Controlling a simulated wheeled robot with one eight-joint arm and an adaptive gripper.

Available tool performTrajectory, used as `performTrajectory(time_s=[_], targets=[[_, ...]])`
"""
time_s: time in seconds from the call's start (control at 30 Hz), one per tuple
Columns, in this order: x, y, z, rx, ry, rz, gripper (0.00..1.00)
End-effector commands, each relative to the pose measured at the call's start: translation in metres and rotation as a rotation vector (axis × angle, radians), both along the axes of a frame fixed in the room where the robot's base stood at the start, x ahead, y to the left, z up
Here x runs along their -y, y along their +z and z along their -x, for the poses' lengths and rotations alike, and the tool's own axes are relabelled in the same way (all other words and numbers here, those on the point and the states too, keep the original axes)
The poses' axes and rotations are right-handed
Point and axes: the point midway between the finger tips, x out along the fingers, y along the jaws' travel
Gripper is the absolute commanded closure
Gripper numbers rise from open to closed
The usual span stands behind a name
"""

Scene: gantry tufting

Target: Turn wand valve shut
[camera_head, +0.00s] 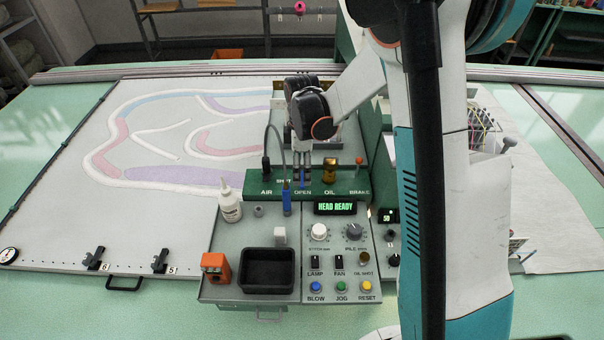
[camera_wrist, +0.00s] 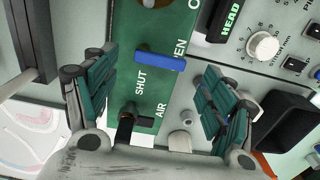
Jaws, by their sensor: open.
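The wand valve has a blue bar handle (camera_wrist: 160,61) on the green panel (camera_wrist: 165,20). In the wrist view the handle lies across the panel, its right end covering part of the OPEN label; the SHUT label (camera_wrist: 140,80) is beside it. My gripper (camera_wrist: 158,68) is open, one finger to each side of the handle, with gaps on both sides. In the head view my gripper (camera_head: 301,172) points down over the green panel (camera_head: 345,185) and mostly hides the valve. I cannot tell the gripper's exact height above it.
A black hose fitting (camera_wrist: 125,130) stands by the AIR label. A blue wand (camera_head: 286,198), white bottle (camera_head: 230,200), amber oil cup (camera_head: 329,172) and brake lever (camera_head: 359,170) stand close around. A black tray (camera_head: 266,287) and a HEAD READY display (camera_head: 336,208) are in front.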

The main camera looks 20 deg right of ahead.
Motion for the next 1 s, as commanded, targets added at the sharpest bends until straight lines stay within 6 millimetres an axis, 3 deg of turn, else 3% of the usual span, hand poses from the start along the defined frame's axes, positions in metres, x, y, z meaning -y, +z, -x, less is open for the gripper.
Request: performTrajectory(time_s=[0.23, 0.6, 0.67, 0.8, 1.0], targets=[[0.000, -0.029, 0.000, 0.000, 0.000, 0.000, 0.23], [0.000, -0.033, 0.000, 0.000, 0.000, 0.000, 0.23], [0.000, -0.033, 0.000, 0.000, 0.000, 0.000, 0.35], [0.000, -0.033, 0.000, 0.000, 0.000, 0.000, 0.66], [0.000, -0.033, 0.000, 0.000, -0.003, 0.000, 0.67]])
